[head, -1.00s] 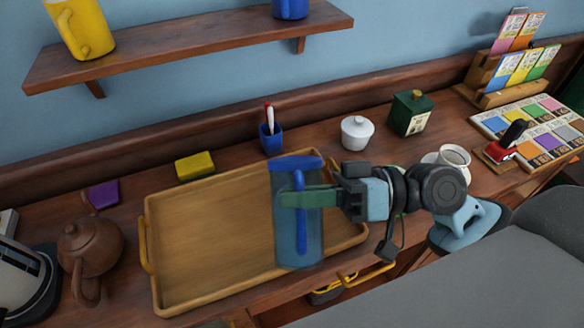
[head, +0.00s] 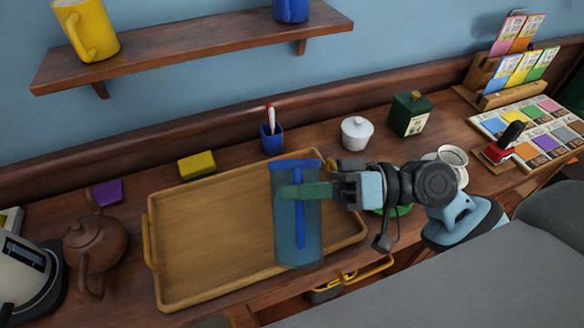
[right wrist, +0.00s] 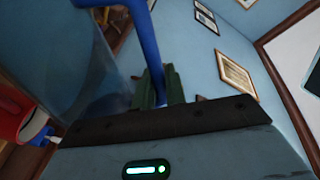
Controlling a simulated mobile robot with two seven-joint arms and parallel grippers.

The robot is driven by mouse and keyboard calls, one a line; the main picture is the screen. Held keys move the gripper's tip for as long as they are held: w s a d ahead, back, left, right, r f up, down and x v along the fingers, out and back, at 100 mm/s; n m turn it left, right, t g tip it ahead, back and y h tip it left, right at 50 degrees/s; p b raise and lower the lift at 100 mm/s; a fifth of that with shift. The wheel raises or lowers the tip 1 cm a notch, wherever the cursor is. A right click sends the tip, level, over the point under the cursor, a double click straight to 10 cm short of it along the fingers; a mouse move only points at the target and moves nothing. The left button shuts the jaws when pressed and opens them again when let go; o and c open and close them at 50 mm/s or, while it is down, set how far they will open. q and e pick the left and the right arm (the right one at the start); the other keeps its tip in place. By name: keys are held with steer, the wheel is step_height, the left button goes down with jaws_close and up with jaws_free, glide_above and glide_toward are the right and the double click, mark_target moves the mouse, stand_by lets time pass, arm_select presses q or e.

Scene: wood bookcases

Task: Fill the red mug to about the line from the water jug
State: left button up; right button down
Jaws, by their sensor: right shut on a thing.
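The water jug (head: 311,228) is a tall, see-through blue vessel with a blue rim and handle. It stands roughly upright in front of the right part of the wooden tray; I cannot tell whether it touches it. My right gripper (head: 292,191) is shut on the jug's handle, green fingers across it; the handle (right wrist: 143,40) also shows in the right wrist view. The water level is unclear. A red, cup-like thing (right wrist: 10,118), perhaps the red mug, is cut off at the left edge of the right wrist view. No red mug shows in the head view. My left gripper is out of view.
The wooden tray (head: 200,245) is otherwise bare. A brown teapot (head: 95,245) and a kettle (head: 25,275) stand left. A white mug (head: 453,158) is right.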

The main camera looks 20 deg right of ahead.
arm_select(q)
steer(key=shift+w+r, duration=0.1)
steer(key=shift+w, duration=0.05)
arm_select(e)
steer(key=shift+w+d, duration=0.1)
steer(key=shift+w, duration=0.15)
arm_select(q)
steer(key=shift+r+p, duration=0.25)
steer(key=shift+p, duration=0.05)
arm_select(e)
steer(key=shift+w+f+m, duration=0.1)
steer(key=shift+w+m, duration=0.1)
steer(key=shift+m, duration=0.4)
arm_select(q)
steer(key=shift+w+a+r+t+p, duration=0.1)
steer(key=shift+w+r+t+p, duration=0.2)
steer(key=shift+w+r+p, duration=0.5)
arm_select(e)
steer(key=shift+w+d+m, duration=0.3)
steer(key=shift+w+m, duration=0.5)
steer(key=shift+m, duration=0.2)
stand_by(3.2)
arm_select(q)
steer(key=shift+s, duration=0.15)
